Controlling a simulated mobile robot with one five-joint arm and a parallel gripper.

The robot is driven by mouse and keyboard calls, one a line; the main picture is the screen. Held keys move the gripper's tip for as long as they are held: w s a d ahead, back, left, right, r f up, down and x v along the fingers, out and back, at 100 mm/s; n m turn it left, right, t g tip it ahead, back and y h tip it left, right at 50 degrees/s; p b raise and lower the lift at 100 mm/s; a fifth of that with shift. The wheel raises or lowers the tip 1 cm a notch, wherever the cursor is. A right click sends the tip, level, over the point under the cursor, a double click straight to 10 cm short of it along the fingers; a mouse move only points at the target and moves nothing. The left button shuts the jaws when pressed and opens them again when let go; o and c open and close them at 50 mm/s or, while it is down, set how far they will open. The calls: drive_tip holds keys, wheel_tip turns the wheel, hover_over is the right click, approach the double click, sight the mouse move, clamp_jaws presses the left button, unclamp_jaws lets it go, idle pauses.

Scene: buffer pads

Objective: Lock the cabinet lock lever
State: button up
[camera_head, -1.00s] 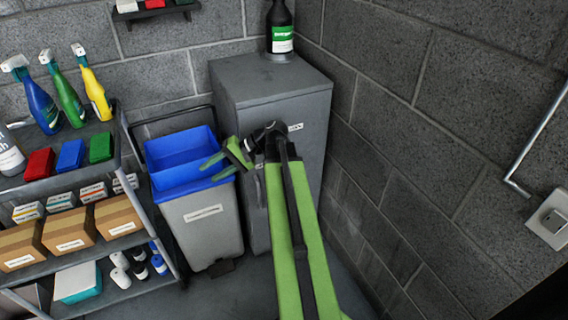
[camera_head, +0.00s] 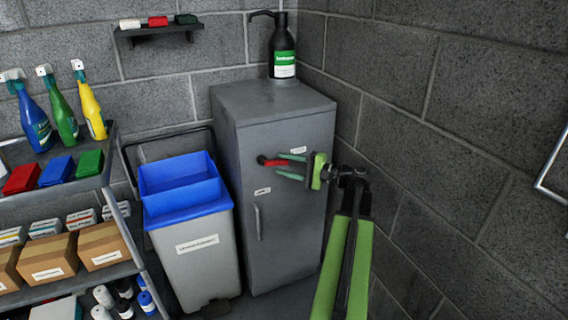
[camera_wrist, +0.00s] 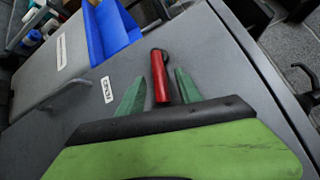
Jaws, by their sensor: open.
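The grey cabinet (camera_head: 285,225) stands in the corner with its door shut. A red lock lever (camera_head: 272,162) is on the upper part of the door, lying sideways with its dark pivot end at the left. My gripper (camera_head: 288,166) is open in front of the door, its green fingers pointing left toward the lever. In the wrist view the red lever (camera_wrist: 160,80) lies between the two open fingers (camera_wrist: 156,90). I cannot tell whether the fingers touch it. The door's vertical handle (camera_head: 258,222) is below the lever.
A grey bin with a blue top (camera_head: 190,205) stands left of the cabinet. A black bottle (camera_head: 283,50) is on the cabinet top. A shelf cart (camera_head: 100,190) with spray bottles and boxes is at the left. A block wall (camera_head: 420,150) is close on the right.

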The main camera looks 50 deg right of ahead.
drive_tip(key=shift+x, duration=0.75)
drive_tip(key=shift+c, duration=0.3)
clamp_jaws()
idle(0.5)
